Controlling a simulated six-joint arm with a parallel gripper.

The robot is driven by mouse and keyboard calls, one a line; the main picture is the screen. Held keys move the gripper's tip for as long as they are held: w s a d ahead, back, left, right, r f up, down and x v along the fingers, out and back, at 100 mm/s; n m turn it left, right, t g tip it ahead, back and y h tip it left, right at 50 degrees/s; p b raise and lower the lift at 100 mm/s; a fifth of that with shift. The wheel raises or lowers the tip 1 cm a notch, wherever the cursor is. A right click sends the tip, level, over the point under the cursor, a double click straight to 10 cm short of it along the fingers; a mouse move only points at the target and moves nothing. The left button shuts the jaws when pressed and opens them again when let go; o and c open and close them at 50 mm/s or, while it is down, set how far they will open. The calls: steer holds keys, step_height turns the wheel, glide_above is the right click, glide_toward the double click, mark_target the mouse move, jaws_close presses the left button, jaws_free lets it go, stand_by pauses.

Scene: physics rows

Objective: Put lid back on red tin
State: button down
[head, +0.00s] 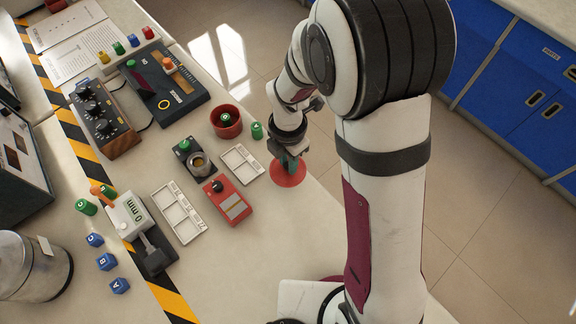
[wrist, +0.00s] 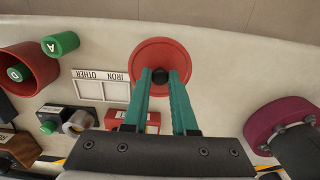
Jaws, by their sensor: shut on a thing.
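The red lid (head: 287,175) is a round disc at the table's edge in the head view. In the wrist view the lid (wrist: 148,58) shows a dark knob between my fingertips. My gripper (wrist: 160,78) is shut on the knob; it also shows in the head view (head: 291,160). I cannot tell whether the lid touches the table. The open red tin (head: 239,127) stands to the upper left of the lid in the head view, with a green cylinder inside. The tin (wrist: 52,66) is at the left in the wrist view, holding a green cylinder marked D.
A white sorting tray (head: 229,174), a red meter (head: 236,207) and a dark device with a metal cup (head: 204,164) are near the lid. Bare table lies below the lid in the head view.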

steer(key=s+d+r, duration=0.2)
steer(key=d+r, duration=0.5)
steer(key=d, duration=0.4)
steer(key=w+a+r+n, duration=0.1)
steer(key=w+a+n, duration=0.1)
steer(key=w+a, duration=1.1)
steer(key=w+a+n, duration=0.2)
steer(key=w+a, duration=0.1)
steer(key=a, duration=1.3)
steer(key=shift+d+f, duration=0.15)
steer(key=shift+f, duration=1.4)
steer(key=shift+d+f, duration=0.15)
steer(key=shift+f, duration=1.4)
steer(key=shift+f, duration=0.2)
steer(key=c, duration=0.6)
jaws_free()
steer(key=shift+c, duration=0.2)
steer(key=shift+o, duration=0.2)
